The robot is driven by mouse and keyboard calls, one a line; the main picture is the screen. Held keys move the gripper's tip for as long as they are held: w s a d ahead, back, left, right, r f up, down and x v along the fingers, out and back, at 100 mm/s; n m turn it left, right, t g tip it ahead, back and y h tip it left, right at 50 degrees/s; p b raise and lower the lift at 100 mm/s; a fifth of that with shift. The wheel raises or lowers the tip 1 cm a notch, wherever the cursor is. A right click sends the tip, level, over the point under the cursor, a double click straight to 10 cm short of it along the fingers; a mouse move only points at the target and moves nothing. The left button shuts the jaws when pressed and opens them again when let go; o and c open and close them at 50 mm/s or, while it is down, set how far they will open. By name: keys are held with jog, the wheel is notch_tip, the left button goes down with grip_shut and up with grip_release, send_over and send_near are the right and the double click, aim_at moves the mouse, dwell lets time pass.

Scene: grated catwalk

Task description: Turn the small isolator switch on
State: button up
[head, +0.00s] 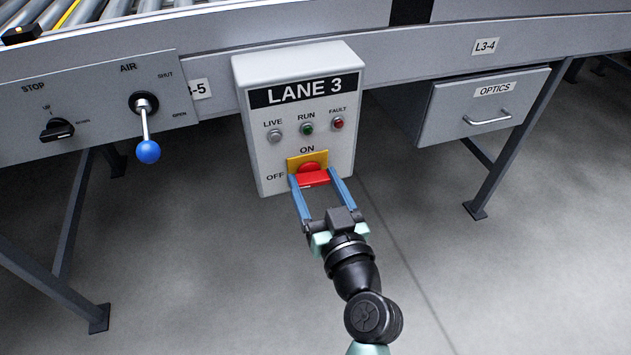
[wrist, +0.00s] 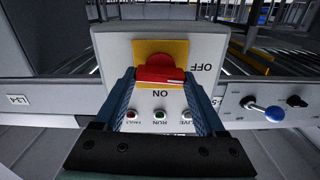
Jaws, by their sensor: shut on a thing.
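The isolator switch is a red rotary handle (head: 313,178) on a yellow plate (head: 293,163), low on the pale LANE 3 box (head: 345,130). ON is printed above the plate and OFF to its left. My gripper (head: 322,184) has its blue fingers on either side of the handle and is shut on it. In the wrist view, turned upside down, the red handle (wrist: 158,75) lies roughly crosswise. A pale mark near its right end is on the side of OFF. The fingers hide parts of the handle's ends.
Lamps for LIVE, RUN (head: 307,129) and FAULT sit above the switch. To the left are an AIR lever with a blue ball (head: 148,152) and a black STOP knob (head: 57,130). An OPTICS drawer (head: 484,106) is at right. The floor around my arm is clear.

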jog(key=m, duration=0.4)
jog(key=shift+d+p, duration=0.1)
jog(key=shift+p, duration=0.25)
jog(key=m+p, duration=0.1)
jog(key=m, duration=0.3)
jog(key=shift+m, duration=0.3)
jog(key=m+p, duration=0.1)
jog(key=m, duration=0.3)
jog(key=shift+d+f+m+p, duration=0.1)
jog(key=shift+f+m+p, duration=0.05)
jog(key=shift+m+p, duration=0.2)
jog(key=shift+f+m+p, duration=0.15)
jog(key=shift+m+p, duration=0.55)
jog(key=shift+m, duration=1.05)
jog(key=o, duration=1.3)
jog(key=p+v, duration=0.2)
jog(key=v, duration=1.1)
